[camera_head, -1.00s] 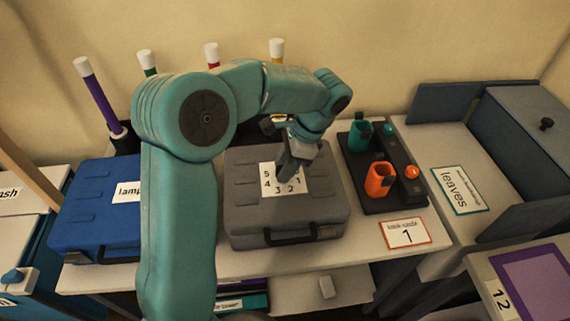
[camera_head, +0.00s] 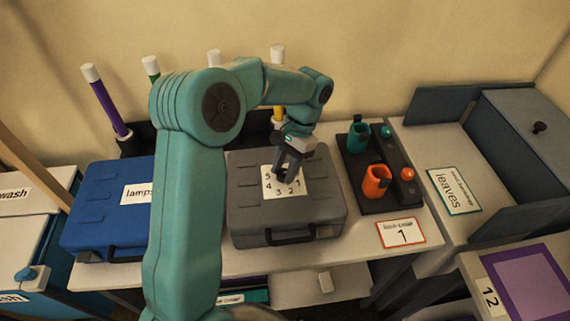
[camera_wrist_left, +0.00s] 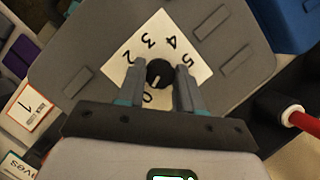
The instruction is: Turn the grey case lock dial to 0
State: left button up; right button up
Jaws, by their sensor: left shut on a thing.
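The grey case (camera_head: 245,218) lies flat on the table in the head view, with its handle toward the front. The dial's white mark points down-left, toward the 0. In the head view my left gripper (camera_head: 288,172) hides the dial. My right gripper is not in view.
A blue case (camera_head: 85,215) stands left of the grey case. Several upright capped rods (camera_head: 104,105) stand behind the cases. A card marked 1 (camera_head: 401,234) is at front right.

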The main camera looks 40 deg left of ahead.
pick_arm(q)
jog(key=shift+r+n, duration=0.1)
jog(key=shift+n, duration=0.5)
jog(key=shift+h, duration=0.3)
jog(key=o, duration=1)
jog(key=p+v, duration=0.3)
jog(key=v, duration=1.3)
jog(key=shift+r, duration=0.15)
